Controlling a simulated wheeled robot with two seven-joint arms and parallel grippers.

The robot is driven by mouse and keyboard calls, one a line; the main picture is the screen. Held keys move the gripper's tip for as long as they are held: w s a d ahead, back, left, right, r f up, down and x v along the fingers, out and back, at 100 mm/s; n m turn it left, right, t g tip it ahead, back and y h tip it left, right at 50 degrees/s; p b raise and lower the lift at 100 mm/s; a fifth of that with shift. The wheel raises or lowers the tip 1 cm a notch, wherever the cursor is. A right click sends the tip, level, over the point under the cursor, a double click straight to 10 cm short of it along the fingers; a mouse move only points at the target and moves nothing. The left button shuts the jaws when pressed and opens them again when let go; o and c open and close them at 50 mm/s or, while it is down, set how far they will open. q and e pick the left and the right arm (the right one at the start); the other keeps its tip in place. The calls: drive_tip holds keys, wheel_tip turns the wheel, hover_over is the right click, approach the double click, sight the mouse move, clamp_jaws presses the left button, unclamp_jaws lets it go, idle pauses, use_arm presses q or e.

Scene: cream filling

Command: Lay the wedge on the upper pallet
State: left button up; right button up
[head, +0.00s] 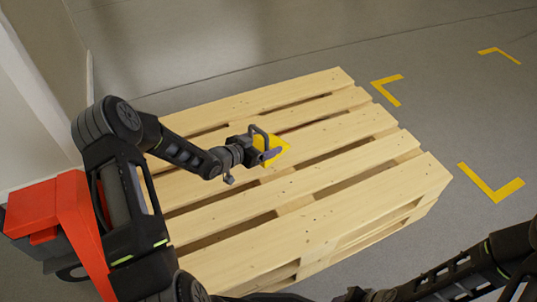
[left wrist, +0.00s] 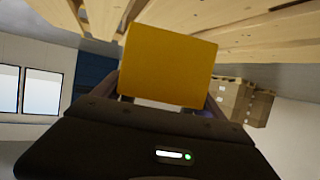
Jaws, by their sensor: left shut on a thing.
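The yellow wedge (head: 272,150) is at my left gripper (head: 262,147), above the slats of the upper pallet (head: 350,195). The left gripper is shut on the wedge. In the left wrist view the wedge (left wrist: 168,65) shows as a yellow block between the fingers, with the pallet's slats (left wrist: 250,25) behind it. I cannot tell whether the wedge touches the wood. The pallet is light wood and lies on a stack. Its top holds nothing else in view. My right arm comes in at the lower right of the head view; its gripper is not clearly visible.
Yellow corner marks (head: 492,185) lie on the grey floor right of the stack. A red object (head: 50,215) is at the left edge. In the left wrist view, cardboard boxes (left wrist: 240,100) stand in the background. The rest of the pallet top is clear.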

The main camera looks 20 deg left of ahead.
use_arm(q)
drive_tip(key=shift+f+b, duration=1.1)
drive_tip(key=shift+f, duration=1.9)
drive_tip(key=shift+f+b, duration=0.65)
drive_tip(key=shift+f, duration=1.25)
drive_tip(key=shift+f, duration=0.15)
drive_tip(key=o, duration=1.8)
